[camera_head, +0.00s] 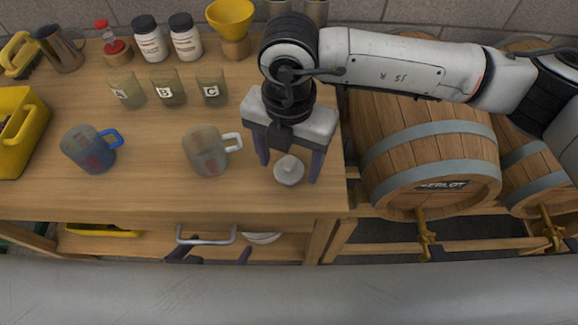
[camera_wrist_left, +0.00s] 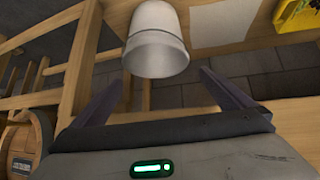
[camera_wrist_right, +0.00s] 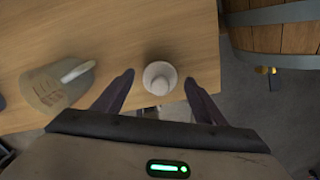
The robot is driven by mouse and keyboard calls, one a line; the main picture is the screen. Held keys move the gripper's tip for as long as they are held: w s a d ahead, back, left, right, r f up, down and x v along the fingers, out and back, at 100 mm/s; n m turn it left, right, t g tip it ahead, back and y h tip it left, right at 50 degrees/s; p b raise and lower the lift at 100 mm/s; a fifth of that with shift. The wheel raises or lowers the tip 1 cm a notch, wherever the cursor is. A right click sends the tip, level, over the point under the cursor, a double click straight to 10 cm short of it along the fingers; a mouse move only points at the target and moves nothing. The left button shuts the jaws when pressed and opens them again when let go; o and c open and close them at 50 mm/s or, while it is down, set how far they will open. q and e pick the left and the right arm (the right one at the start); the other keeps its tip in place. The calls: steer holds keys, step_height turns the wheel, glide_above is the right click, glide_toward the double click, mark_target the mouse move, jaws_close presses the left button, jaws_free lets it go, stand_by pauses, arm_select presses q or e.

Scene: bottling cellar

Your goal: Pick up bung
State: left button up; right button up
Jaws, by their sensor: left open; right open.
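The bung (camera_head: 289,170) is a small pale grey-white stopper standing on the bench top near its front right corner. My right gripper (camera_head: 288,168) is open and points down over it, with one finger on each side. In the right wrist view the bung (camera_wrist_right: 160,78) sits between the two open fingertips, with visible gaps to both. My left gripper (camera_head: 213,252) is open, low in front of the bench, and only its fingertips show in the head view. In the left wrist view a white rounded vessel (camera_wrist_left: 157,42) is ahead of its open fingers (camera_wrist_left: 160,85).
A clear mug (camera_head: 206,152) stands left of the bung, and a blue-handled mug (camera_head: 90,150) further left. Lettered glasses (camera_head: 168,87), white bottles (camera_head: 150,40) and a yellow funnel (camera_head: 231,20) stand behind. Right of the bench lies a Merlot barrel (camera_head: 425,150).

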steer(key=shift+c, duration=0.4)
steer(key=c, duration=1)
